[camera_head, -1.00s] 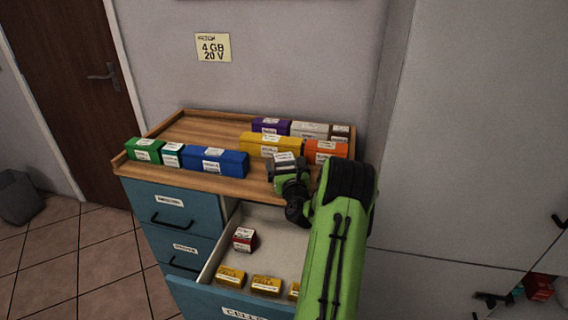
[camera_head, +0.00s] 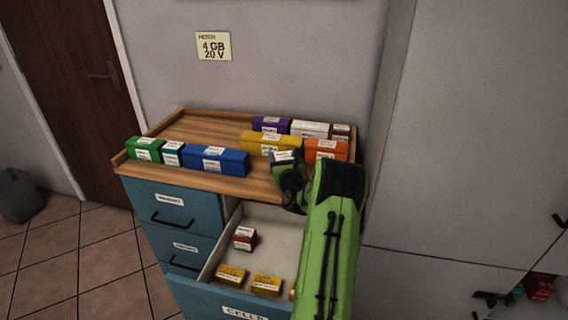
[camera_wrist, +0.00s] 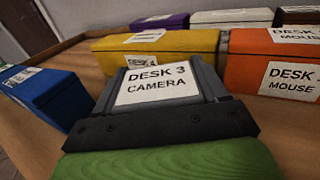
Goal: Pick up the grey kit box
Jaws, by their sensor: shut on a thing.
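The grey kit box carries a white label reading "DESK 3 CAMERA" (camera_wrist: 150,86) in the wrist view, at the near middle. My gripper (camera_wrist: 160,100) is shut on it. In the head view my gripper (camera_head: 287,167) is at the front right of the wooden cabinet top, and only the box's pale label (camera_head: 284,155) shows clearly beyond it. My wrist hides most of the box there. I cannot tell whether the box touches the top.
A yellow box (camera_wrist: 155,50) and an orange box (camera_wrist: 275,66) stand close behind. A blue box (camera_wrist: 45,98) is at the left. Purple (camera_head: 270,125) and white (camera_head: 310,130) boxes are at the back. An open drawer (camera_head: 270,232) holding small boxes is below my arm.

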